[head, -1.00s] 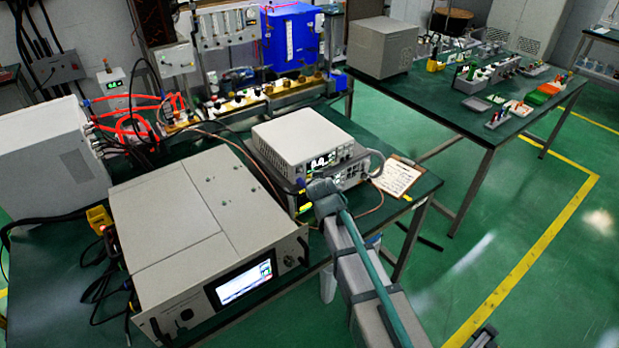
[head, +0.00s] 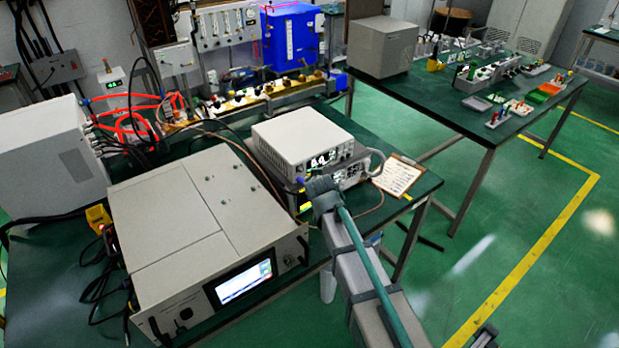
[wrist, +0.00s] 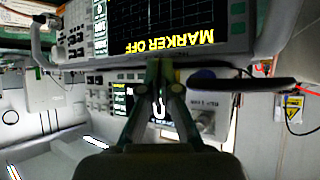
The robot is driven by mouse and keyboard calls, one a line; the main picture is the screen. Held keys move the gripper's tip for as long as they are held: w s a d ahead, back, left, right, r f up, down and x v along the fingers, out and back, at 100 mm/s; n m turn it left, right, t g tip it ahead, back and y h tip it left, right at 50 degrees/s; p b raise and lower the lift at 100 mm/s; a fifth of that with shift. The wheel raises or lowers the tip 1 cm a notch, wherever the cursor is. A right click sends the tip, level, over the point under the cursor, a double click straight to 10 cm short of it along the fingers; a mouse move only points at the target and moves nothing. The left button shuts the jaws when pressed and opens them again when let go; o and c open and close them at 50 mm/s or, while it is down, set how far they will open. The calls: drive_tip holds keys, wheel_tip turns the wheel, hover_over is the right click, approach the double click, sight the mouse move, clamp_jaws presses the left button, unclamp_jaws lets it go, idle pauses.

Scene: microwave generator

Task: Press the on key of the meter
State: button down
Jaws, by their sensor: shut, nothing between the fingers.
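The meter (head: 300,136) is a pale box with a lit digit display, stacked on another instrument on the near table. In the wrist view, which is upside down, the meter's front (wrist: 101,98) shows below the wide "MARKER OFF" screen (wrist: 165,25), with small keys and lit digits. My gripper (wrist: 158,66) is shut and empty, its fingertips in front of the instrument fronts. The fingers cover part of the meter's panel. I cannot read which key is the on key, nor tell whether the tips touch. In the head view my arm's end is beside the stack; the fingers are hidden.
A large grey unit (head: 205,225) with a lit screen stands left of the stack. A handle (wrist: 270,85) juts out near my fingers in the wrist view. A clipboard (head: 398,176) lies right of the stack. Cables run behind. The floor at right is clear.

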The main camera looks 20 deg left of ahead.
drive_tip(key=shift+w+a+r+b, duration=0.2)
drive_tip(key=shift+w+a+b, duration=0.15)
drive_tip(key=shift+a, duration=0.25)
idle(1.3)
drive_tip(key=shift+s+d+f, duration=0.25)
drive_tip(key=shift+s+d, duration=0.2)
drive_tip(key=shift+d, duration=0.35)
drive_tip(key=shift+d, duration=0.1)
drive_tip(key=s+d, duration=0.1)
drive_tip(key=d, duration=0.1)
drive_tip(key=s+d+b, duration=0.1)
drive_tip(key=d, duration=0.1)
drive_tip(key=shift+s, duration=0.35)
idle(0.6)
